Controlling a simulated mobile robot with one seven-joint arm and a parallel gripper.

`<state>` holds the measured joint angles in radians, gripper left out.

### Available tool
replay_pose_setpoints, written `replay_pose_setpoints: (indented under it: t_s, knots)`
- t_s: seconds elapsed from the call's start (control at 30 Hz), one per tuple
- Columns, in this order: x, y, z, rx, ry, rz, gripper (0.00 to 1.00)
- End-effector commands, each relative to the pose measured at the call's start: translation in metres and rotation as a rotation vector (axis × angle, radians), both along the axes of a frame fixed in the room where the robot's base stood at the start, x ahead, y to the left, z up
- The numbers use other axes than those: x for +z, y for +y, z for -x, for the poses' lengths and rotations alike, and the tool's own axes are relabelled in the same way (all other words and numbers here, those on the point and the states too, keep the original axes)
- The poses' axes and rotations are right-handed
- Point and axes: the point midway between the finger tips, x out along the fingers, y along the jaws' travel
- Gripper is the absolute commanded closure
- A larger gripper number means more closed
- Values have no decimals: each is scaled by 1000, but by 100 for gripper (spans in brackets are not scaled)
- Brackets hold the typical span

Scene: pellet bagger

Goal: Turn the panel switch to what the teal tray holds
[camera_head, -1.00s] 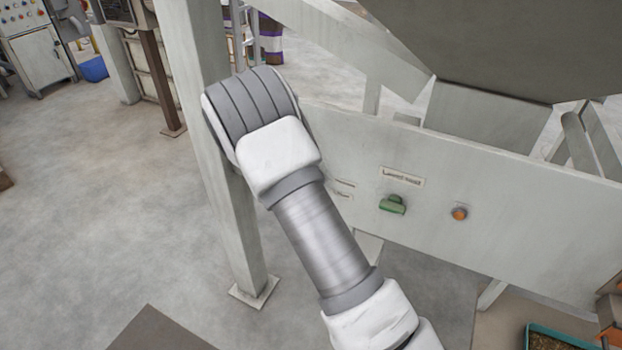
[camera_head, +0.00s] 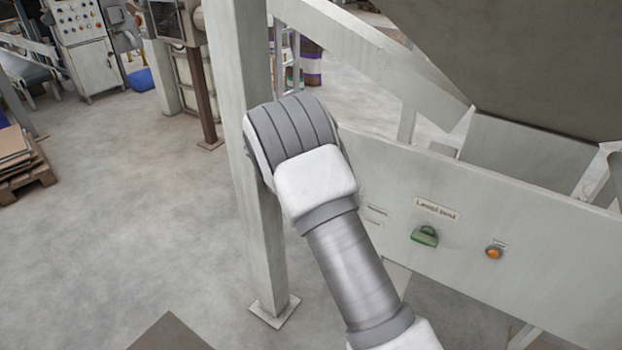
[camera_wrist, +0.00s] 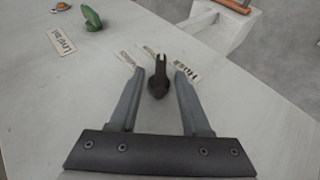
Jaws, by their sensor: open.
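A black switch knob (camera_wrist: 158,78) with a forked tip stands on the pale panel (camera_wrist: 60,110) in the wrist view. My gripper (camera_wrist: 158,70) is open, with one finger on each side of the knob; I cannot tell whether either touches it. The forked tip points up in the picture, towards small labels. One label (camera_wrist: 187,75) lies to the right by the right fingertip, and others are at upper left; their words are unreadable. In the head view my arm hides the knob. The teal tray is not in view now.
A green knob (camera_head: 425,237) under a larger label and an orange button (camera_head: 494,252) are on the same panel, right of my arm. A grey upright post (camera_head: 243,150) stands close beside my arm. Open floor lies left.

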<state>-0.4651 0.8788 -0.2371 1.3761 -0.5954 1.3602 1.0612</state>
Motion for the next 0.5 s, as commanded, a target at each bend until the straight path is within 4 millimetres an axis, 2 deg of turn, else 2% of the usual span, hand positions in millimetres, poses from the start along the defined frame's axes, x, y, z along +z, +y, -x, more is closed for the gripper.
replay_pose_setpoints:
  t_s: [0.3,0.5]
  knots:
    - [50,58,-9,3,-4,-3,52]
    - [78,89,-14,2,-4,-1,52]
